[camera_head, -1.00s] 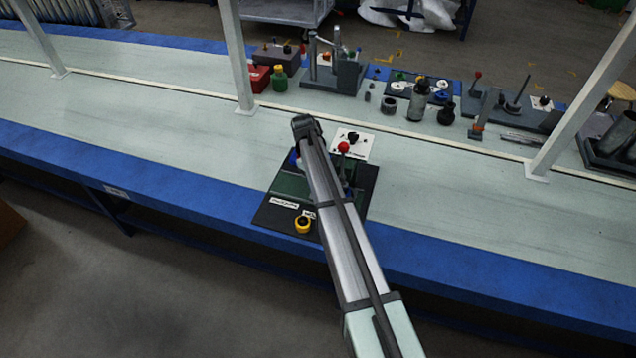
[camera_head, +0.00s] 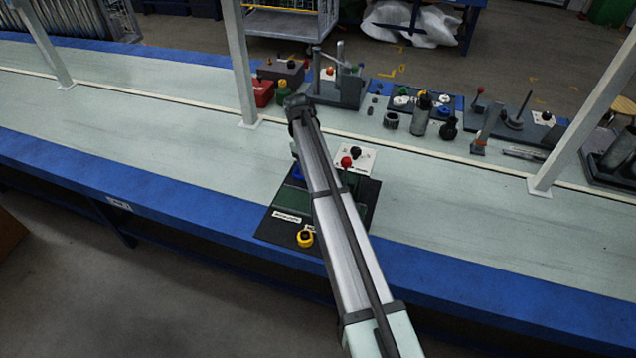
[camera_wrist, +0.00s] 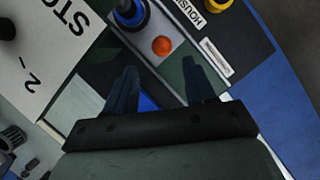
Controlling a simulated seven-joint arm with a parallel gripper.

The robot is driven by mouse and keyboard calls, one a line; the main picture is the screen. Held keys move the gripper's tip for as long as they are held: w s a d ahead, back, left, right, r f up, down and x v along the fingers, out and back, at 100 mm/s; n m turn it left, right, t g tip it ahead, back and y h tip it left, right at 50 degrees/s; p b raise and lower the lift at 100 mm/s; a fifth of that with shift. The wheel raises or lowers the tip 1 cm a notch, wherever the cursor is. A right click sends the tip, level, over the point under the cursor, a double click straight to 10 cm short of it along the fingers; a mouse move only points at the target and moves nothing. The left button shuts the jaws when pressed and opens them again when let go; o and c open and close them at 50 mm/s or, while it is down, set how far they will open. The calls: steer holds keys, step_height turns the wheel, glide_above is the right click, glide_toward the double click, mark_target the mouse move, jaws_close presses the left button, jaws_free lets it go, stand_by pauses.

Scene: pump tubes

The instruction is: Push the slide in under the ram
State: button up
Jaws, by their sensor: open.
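The press fixture stands on a black base plate (camera_head: 270,234) at the bench's near edge, partly covered by my arm. It has dark green parts (camera_head: 288,199), a red-knobbed lever (camera_head: 347,162) and a blue part (camera_head: 298,172). I cannot tell which part is the slide or which is the ram. In the wrist view a blue round part with a dark centre (camera_wrist: 130,14) and an orange round piece (camera_wrist: 161,46) lie just beyond my gripper (camera_wrist: 160,78). My gripper is open, its fingers apart over the green area. In the head view the arm hides it.
A yellow ring (camera_head: 305,238) sits at the plate's front. A white card (camera_head: 356,156) with a black knob lies behind the fixture. Several tools and parts, including a grey cylinder (camera_head: 421,117), stand along the back. White posts (camera_head: 240,70) rise from the bench. The bench left of the fixture is clear.

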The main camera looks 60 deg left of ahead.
steer(key=shift+v, duration=1.55)
